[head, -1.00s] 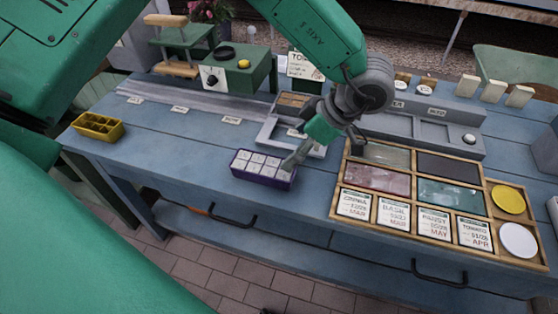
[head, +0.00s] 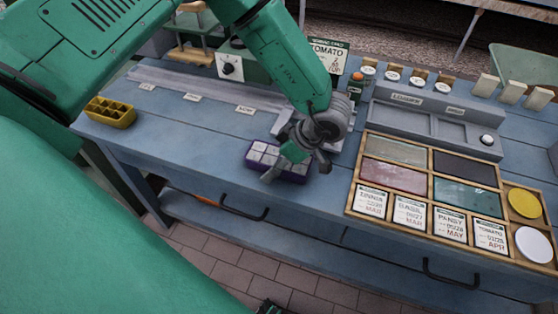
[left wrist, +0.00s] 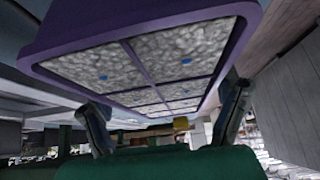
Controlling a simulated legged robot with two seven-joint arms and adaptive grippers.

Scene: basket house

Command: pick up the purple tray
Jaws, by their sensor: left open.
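The purple tray (head: 292,178) lies on the blue bench near its front edge, with several grey-white filled cells. My left gripper (head: 296,168) is over it with its fingers spread, one toward the left part and one at the right end. The hand hides part of the tray. In the left wrist view the purple tray (left wrist: 262,22) fills the upper middle, and the left gripper's (left wrist: 164,108) two fingers stand apart near its far corners. I cannot tell whether they touch it. My right gripper is not recognisable in view.
A yellow tray (head: 110,113) sits at the bench's left end. A wooden organiser (head: 349,192) with coloured panels and labelled cards stands to the right. A grey stand (head: 402,113) and a tomato sign (head: 328,62) are behind. Bare bench lies left of the purple tray.

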